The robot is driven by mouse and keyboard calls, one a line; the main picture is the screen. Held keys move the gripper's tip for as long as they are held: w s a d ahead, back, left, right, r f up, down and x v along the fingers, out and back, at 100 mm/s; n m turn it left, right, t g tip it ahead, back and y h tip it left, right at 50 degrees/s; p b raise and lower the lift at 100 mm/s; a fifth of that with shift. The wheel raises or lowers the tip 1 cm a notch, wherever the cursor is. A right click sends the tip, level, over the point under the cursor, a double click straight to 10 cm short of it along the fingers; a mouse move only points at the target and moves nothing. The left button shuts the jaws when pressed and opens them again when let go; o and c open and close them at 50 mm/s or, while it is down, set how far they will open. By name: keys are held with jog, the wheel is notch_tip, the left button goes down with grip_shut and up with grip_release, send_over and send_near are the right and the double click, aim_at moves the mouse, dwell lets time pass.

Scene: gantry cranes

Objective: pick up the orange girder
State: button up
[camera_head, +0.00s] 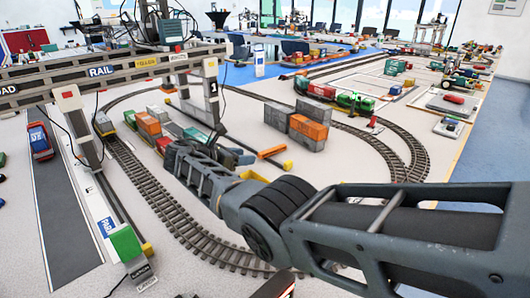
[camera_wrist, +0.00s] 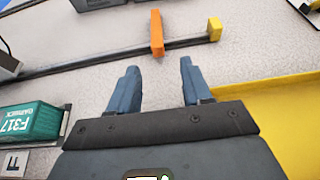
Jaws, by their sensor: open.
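The orange girder (camera_wrist: 157,33) is a short orange bar just beyond my fingertips in the wrist view, roughly in line with the gap between them. It crosses a long dark rail, and nothing is between my fingers. In the head view the orange girder (camera_head: 272,151) lies on the pale floor, just beyond my arm. My gripper (camera_wrist: 160,68) is open, with two blue-grey fingers apart. In the head view I cannot clearly make out the fingers.
A yellow block (camera_wrist: 215,29) is at the rail's right end, near the girder. A green container (camera_wrist: 30,126) is at left, a yellow surface (camera_wrist: 285,115) at right. Stacked orange and grey containers (camera_head: 308,128) stand behind the girder; curved track (camera_head: 185,225) runs around.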

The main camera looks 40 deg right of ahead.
aim_at(259, 154)
jog(key=shift+r+b+x, duration=0.15)
jog(key=shift+b+x, duration=1.2)
jog(key=shift+x, duration=0.6)
jog(key=shift+r+b+x, duration=0.1)
jog(key=shift+b+x, duration=1.25)
jog(key=shift+x, duration=0.55)
jog(key=shift+w+d, duration=0.1)
jog(key=shift+w, duration=0.1)
grip_shut()
